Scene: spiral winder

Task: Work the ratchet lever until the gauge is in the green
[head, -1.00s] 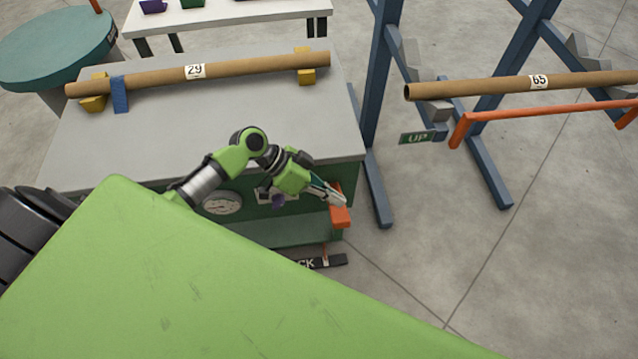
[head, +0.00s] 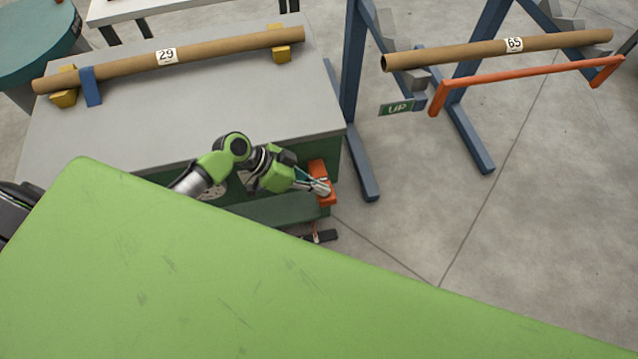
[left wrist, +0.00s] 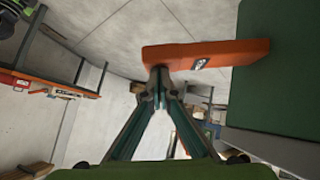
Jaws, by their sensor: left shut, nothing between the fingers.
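The orange ratchet lever (head: 319,171) sticks out at the right end of the green bench front. It also shows large in the left wrist view (left wrist: 215,54). My left gripper (head: 326,188) is shut and empty, with its fingertips at the lever. In the left wrist view my fingertips (left wrist: 159,76) overlap the lever's left part; I cannot tell whether they touch it. The round gauge (head: 213,191) on the bench front is mostly hidden behind my arm and the green foreground, so its needle cannot be read. My right gripper is not in view.
A blue rack (head: 352,80) on the right carries tube 65 (head: 450,55), an orange bar (head: 530,72) and an UP sign (head: 396,108). Open floor lies right of the lever.

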